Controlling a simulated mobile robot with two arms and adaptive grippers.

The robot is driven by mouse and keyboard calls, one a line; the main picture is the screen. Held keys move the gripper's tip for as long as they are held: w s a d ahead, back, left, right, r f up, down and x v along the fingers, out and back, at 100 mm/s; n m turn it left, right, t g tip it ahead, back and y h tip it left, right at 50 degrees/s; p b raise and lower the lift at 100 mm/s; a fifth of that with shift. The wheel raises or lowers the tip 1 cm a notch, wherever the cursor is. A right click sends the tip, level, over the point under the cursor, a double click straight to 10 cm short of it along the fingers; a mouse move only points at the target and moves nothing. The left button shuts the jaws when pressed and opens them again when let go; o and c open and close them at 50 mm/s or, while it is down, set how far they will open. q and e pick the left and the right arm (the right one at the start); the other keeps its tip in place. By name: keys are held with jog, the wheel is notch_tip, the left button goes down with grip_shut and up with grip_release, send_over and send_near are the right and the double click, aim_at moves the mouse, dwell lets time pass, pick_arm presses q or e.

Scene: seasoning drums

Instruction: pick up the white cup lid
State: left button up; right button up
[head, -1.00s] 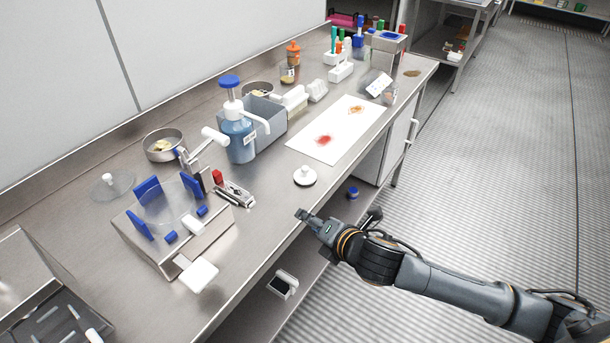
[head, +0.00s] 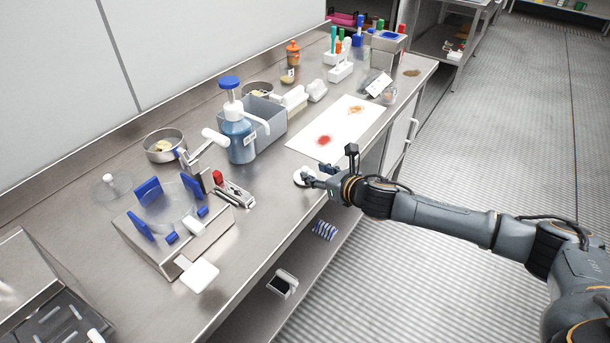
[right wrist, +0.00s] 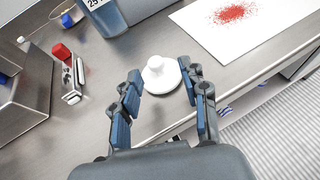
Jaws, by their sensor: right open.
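The white cup lid (right wrist: 159,73) is a round disc with a knob on top, lying on the steel table near its front edge. In the head view the lid (head: 299,177) is partly hidden behind my right gripper (head: 318,176). In the right wrist view my right gripper (right wrist: 160,97) is open, its two blue-padded fingers apart. The lid lies just ahead of the fingertips, roughly centred between them, and nothing is held. My left gripper is not in view.
A white sheet (head: 311,142) with red powder lies behind the lid. A blue pump bottle (head: 239,142) stands to the left, with a stapler-like metal tool (head: 236,196) nearer. A scale-like device (head: 199,243) stands front left. Bare table surrounds the lid.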

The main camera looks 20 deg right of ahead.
aim_at(307, 170)
jog(key=shift+a+p+x, duration=0.1)
jog(key=shift+p+x, duration=0.05)
jog(key=shift+x, duration=1.2)
jog(key=shift+a+p+x, duration=0.15)
jog(key=shift+x, duration=1.15)
jog(key=shift+r, duration=0.1)
grip_shut()
